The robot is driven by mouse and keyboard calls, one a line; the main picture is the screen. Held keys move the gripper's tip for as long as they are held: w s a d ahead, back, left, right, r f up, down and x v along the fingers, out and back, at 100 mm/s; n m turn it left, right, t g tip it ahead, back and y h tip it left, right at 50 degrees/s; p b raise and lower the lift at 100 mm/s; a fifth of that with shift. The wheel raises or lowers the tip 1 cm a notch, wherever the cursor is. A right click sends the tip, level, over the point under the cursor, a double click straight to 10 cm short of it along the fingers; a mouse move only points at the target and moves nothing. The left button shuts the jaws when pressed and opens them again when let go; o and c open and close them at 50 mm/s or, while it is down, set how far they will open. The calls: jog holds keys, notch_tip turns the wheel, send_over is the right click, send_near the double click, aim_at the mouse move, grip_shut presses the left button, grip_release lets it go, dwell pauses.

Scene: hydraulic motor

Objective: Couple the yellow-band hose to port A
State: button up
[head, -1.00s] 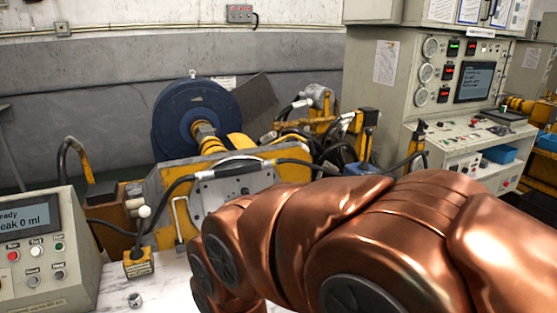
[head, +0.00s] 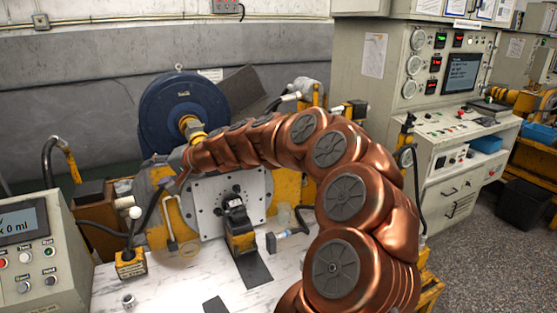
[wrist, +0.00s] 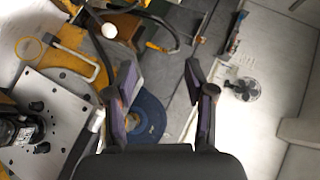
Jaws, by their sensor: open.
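My gripper (wrist: 162,80) is open in the wrist view, with nothing between its two dark fingers. In the head view its fingers are hidden behind the end of my arm, above the upper left of the grey mounting plate. The plate (head: 187,212) carries a black and yellow unit (head: 238,225); both also show at the left of the wrist view. No port label is readable. A black hose (head: 48,160) with a yellow fitting stands at the left. Another hose end (head: 288,233) lies right of the plate, its band unclear. I cannot tell which hose is the yellow-band one.
A control box (head: 35,250) stands at the left front, beside a yellow block (head: 131,263). A small metal fitting (head: 128,300) lies on the white bench (head: 180,290). A blue wheel (head: 178,110) stands behind the plate. A large console (head: 445,130) fills the right.

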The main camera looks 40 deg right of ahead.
jog(key=w+d+f+m+t+h, duration=0.2)
jog(key=d+m+h, duration=0.15)
jog(key=d, duration=0.85)
jog(key=w+d+f+m+t+h, duration=0.15)
jog(key=d+m, duration=0.25)
jog(key=d, duration=0.7)
jog(key=s+d+f+m+g+h, duration=0.1)
jog(key=s+d+f+m+h, duration=0.15)
jog(key=d, duration=0.35)
jog(key=s+d+f+m+h, duration=0.1)
jog(key=d+f+h, duration=0.15)
jog(key=d, duration=0.45)
jog(key=s+d+f+m+g+h, duration=0.1)
jog(key=d+f+m, duration=0.15)
jog(key=d, duration=0.35)
jog(key=shift+n, duration=0.25)
jog(key=shift+p+x, duration=0.95)
jog(key=shift+x, duration=3.4)
jog(key=shift+w+d+f, duration=0.1)
jog(key=shift+w, duration=0.1)
jog(key=shift+f+b, duration=0.1)
jog(key=shift+b, duration=0.2)
